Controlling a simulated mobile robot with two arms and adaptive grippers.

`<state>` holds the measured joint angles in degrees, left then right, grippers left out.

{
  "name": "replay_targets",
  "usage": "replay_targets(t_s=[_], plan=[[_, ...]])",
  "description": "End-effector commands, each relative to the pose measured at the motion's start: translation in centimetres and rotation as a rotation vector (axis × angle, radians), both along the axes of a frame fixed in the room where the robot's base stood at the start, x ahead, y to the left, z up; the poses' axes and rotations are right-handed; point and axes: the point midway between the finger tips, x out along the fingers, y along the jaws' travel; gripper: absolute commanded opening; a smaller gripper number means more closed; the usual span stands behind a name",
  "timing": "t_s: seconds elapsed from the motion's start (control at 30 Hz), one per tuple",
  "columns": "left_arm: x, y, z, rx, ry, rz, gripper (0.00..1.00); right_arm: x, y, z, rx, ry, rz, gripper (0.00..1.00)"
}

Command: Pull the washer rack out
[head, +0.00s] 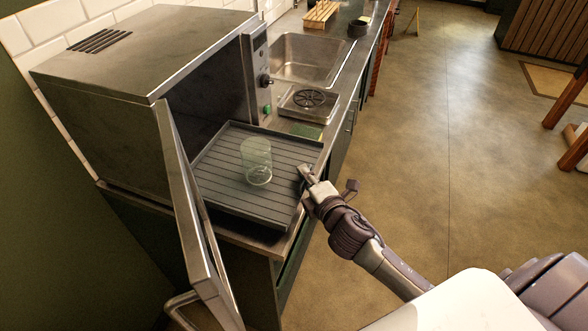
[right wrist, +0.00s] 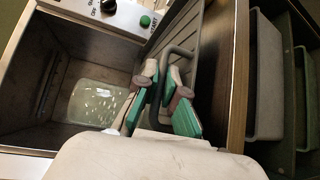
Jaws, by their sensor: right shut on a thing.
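The washer (head: 150,50) is a metal box on the counter at the left, with its door (head: 190,215) standing open. The dark, ribbed washer rack (head: 225,160) sticks out of the opening, level and over the counter. Its back part is inside the washer. A clear glass (head: 257,160) stands upright on the rack. My right gripper (head: 306,173) is at the rack's right front edge. In the right wrist view, its green-padded fingers (right wrist: 166,97) are closed around the rack's dark handle (right wrist: 180,52). My left gripper is not in view.
A control panel with a knob and green button (head: 266,108) is beside the opening. A drain tray (head: 308,103) and sink (head: 305,58) lie farther along the counter. The floor (head: 420,150) to the right is clear.

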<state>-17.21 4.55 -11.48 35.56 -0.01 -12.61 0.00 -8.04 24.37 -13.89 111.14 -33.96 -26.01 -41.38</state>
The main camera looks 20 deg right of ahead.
Motion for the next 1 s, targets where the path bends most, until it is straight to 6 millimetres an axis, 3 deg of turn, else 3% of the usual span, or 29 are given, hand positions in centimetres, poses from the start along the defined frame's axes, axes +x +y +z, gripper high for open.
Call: replay_targets(t_s=[0.4, 0.5, 0.83, 1.0], plan=[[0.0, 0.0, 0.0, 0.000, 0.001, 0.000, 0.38, -0.2, -0.3, 0.0, 0.000, 0.001, -0.001, 0.00], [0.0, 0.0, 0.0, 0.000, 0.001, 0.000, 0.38, -0.2, -0.3, 0.0, 0.000, 0.001, -0.001, 0.20], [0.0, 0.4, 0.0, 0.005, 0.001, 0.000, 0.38, -0.4, -0.2, 0.0, 0.000, 0.001, 0.000, 0.20], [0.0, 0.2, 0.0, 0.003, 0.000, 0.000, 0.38, -2.6, -0.2, 0.2, 0.001, 0.003, 0.000, 0.20]])
